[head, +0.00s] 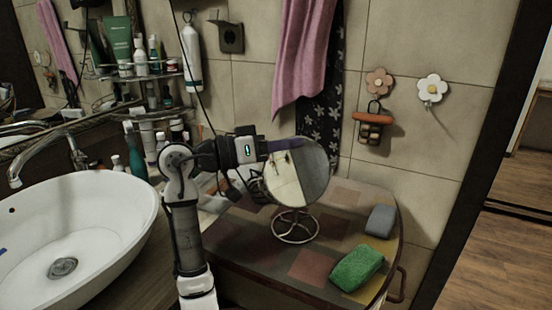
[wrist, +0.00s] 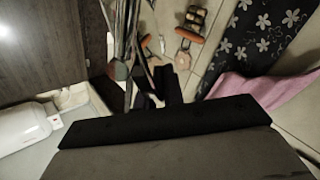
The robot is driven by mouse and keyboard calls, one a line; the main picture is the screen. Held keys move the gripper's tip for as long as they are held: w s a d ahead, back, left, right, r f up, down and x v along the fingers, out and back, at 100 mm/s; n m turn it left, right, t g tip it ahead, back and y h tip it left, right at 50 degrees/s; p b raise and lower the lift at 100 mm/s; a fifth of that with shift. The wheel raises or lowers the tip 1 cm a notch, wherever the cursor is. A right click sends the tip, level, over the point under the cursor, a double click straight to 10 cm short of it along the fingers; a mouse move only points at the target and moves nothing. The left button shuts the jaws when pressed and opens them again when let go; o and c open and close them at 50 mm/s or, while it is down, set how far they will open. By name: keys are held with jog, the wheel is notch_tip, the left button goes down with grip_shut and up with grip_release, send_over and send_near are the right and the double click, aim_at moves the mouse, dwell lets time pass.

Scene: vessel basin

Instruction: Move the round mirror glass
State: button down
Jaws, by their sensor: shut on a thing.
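The round mirror glass (head: 312,178) is upright on a looped wire stand (head: 295,228) above the patchwork-topped cabinet. My gripper (head: 284,145) reaches it from the left and is shut on its upper edge. I cannot tell whether the stand's base rests on the top or is slightly raised. In the wrist view, the dark fingers (wrist: 155,85) show in the middle. Thin upright strips beside them may be the mirror seen edge-on, but this is unclear.
On the cabinet top (head: 305,262), a green sponge (head: 357,267) and a grey block (head: 381,220) lie to the right. A white basin (head: 75,235) is at left. Crowded bottle shelves (head: 150,75) stand behind my arm. A pink towel (head: 302,55) hangs behind the mirror.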

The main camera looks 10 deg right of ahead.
jog(key=shift+s+d+r+m+b, duration=0.15)
jog(key=shift+s+m+b, duration=0.25)
jog(key=shift+m+b, duration=0.35)
jog(key=shift+s+d+r+m+b, duration=0.1)
jog(key=shift+s+m+b, duration=0.35)
jog(key=shift+m, duration=0.4)
jog(key=shift+w, duration=0.1)
jog(key=c, duration=1.5)
grip_release()
jog(key=s+a, duration=0.2)
jog(key=a, duration=1.1)
jog(key=shift+s+a, duration=0.15)
jog(key=shift+a, duration=0.2)
